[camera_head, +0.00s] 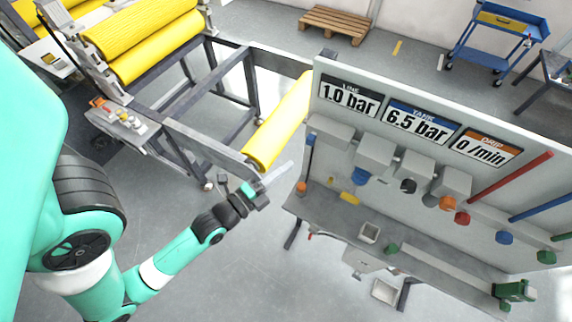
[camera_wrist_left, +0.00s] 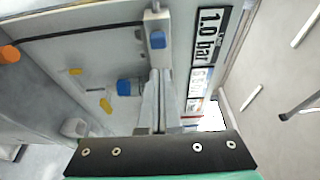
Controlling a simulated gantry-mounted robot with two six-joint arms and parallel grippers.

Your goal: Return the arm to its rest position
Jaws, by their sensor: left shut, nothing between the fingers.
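My left gripper (camera_head: 277,176) is at the end of the teal arm reaching in from the lower left of the head view. It is in the air left of the valve panel, in front of the lower end of a yellow roller (camera_head: 279,124). In the left wrist view the two fingers (camera_wrist_left: 161,112) lie together, shut, with nothing between them. Behind them are a blue knob (camera_wrist_left: 128,87) and a grey box with a blue button (camera_wrist_left: 157,38). I cannot tell that the fingers touch anything. My right gripper is not in view.
The panel (camera_head: 420,130) carries signs reading 1.0 bar, 6.5 bar and 0 /min, above several coloured knobs. A grey bench (camera_head: 340,212) runs below it. A roller machine (camera_head: 150,45) stands upper left. A pallet (camera_head: 335,22) and a blue cart (camera_head: 500,30) stand at the back. Floor below the arm is clear.

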